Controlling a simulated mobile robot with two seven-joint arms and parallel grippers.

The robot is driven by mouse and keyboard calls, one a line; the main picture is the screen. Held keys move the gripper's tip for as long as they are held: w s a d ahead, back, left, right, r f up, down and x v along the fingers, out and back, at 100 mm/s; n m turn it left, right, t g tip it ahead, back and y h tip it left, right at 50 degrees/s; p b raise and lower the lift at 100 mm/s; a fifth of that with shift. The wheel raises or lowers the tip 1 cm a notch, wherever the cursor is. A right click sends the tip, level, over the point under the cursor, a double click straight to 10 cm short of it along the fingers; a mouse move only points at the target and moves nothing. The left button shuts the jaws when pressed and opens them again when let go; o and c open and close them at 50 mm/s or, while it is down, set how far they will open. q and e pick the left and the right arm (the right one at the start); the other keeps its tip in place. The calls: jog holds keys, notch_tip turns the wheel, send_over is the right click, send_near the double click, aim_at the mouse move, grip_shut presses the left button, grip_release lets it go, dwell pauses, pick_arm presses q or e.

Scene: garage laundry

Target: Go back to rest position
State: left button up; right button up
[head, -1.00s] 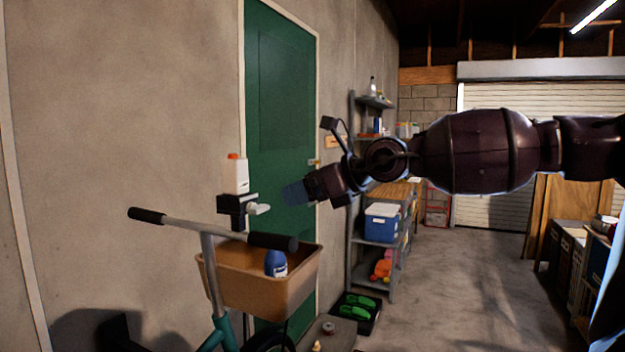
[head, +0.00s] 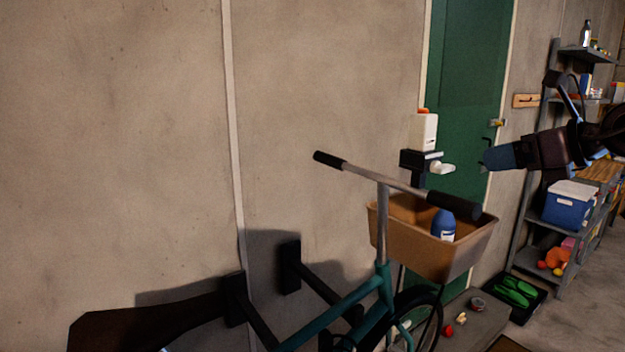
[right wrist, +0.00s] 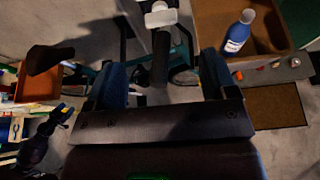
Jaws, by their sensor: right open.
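My right gripper (head: 500,158) is at the right of the head view, in front of the green door, beyond the bike's handlebar. In the right wrist view, its two blue fingers (right wrist: 161,82) are apart with nothing held between them. A dark arm with a small bluish end, seemingly my left gripper (right wrist: 62,112), shows at the left of the right wrist view. It is too small to tell whether it is open. My left gripper is not seen in the head view.
A teal bicycle (head: 338,308) stands by the wall. Its tan basket (head: 425,254) holds a blue bottle (head: 443,226). A white bottle (head: 424,132) with an orange cap stands behind. A grey shelf (head: 532,215) with a blue cooler (head: 568,208) is at the right.

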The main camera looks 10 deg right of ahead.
jog(key=a+f+m+t+y, duration=0.1)
jog(key=a+f+m, duration=0.3)
jog(key=f+m, duration=0.75)
jog(key=a+f+m+t+y, duration=0.1)
jog(key=a+f+m, duration=0.3)
jog(key=f, duration=1.5)
jog(key=s+a+f+m+g+h, duration=0.1)
jog(key=s+a+f+m+h, duration=0.2)
jog(key=s+f+m, duration=0.6)
jog(key=s+a+f+m+g+h, duration=0.2)
jog(key=s+f+m, duration=0.8)
jog(key=f+m, duration=0.5)
notch_tip(320, 180, down, 2)
jog(key=a+h, duration=0.1)
jog(key=h, duration=0.1)
jog(key=shift+s+a+f+h, duration=0.15)
jog(key=shift+s+a+h, duration=0.1)
jog(key=shift+a+h, duration=0.05)
